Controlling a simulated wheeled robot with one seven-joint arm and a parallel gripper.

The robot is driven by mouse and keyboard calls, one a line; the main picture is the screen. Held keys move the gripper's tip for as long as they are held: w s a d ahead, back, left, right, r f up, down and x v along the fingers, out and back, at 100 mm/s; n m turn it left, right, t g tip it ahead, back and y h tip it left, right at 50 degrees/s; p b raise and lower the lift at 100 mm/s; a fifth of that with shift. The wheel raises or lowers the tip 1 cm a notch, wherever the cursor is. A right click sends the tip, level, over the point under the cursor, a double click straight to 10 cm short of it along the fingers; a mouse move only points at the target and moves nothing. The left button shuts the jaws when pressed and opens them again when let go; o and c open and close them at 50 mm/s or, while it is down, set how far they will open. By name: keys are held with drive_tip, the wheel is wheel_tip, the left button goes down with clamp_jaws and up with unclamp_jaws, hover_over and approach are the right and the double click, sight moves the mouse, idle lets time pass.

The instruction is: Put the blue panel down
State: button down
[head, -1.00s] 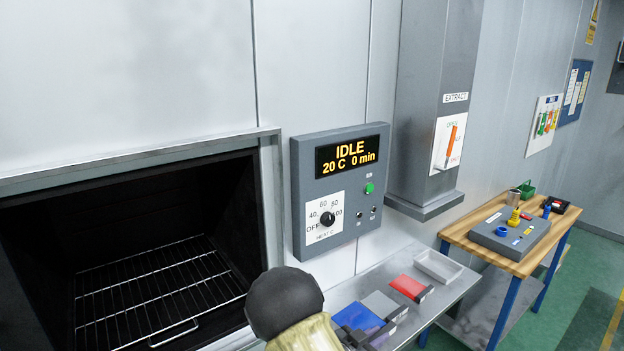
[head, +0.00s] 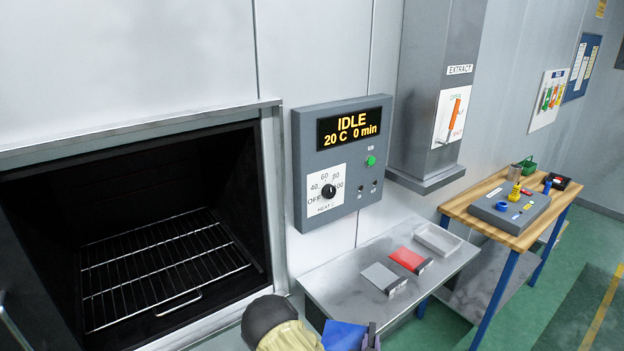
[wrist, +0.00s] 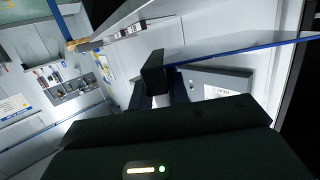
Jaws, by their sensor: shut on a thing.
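The blue panel (head: 343,336) is a flat plate at the bottom edge of the head view, partly cut off by the frame. My gripper (head: 371,338) is shut on its right end, where a dark grip piece shows. The panel is in front of the metal bench's (head: 318,286) near edge, apart from the other panels. In the wrist view the panel (wrist: 245,47) shows nearly edge-on as a thin blue line, running right from my dark gripper fingers (wrist: 154,70). The fingertips' exact contact is hard to see.
A grey panel (head: 381,276), a red panel (head: 407,259) and a white tray (head: 438,240) lie on the bench. The bench's left part is bare. Left is an open oven with a wire rack (head: 165,270); a control box (head: 343,165) reads IDLE. A wooden table (head: 490,215) stands right.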

drive_tip(key=s+f+n+y+b, duration=0.2)
drive_tip(key=f+b, duration=0.8)
drive_tip(key=f, duration=0.6)
drive_tip(key=shift+s+a+n+t+y, duration=0.2)
drive_tip(key=shift+s+n+t+y, duration=0.1)
drive_tip(key=shift+s+y, duration=0.65)
drive_tip(key=shift+s, duration=0.1)
drive_tip(key=shift+s+f, duration=0.1)
idle(0.4)
idle(0.4)
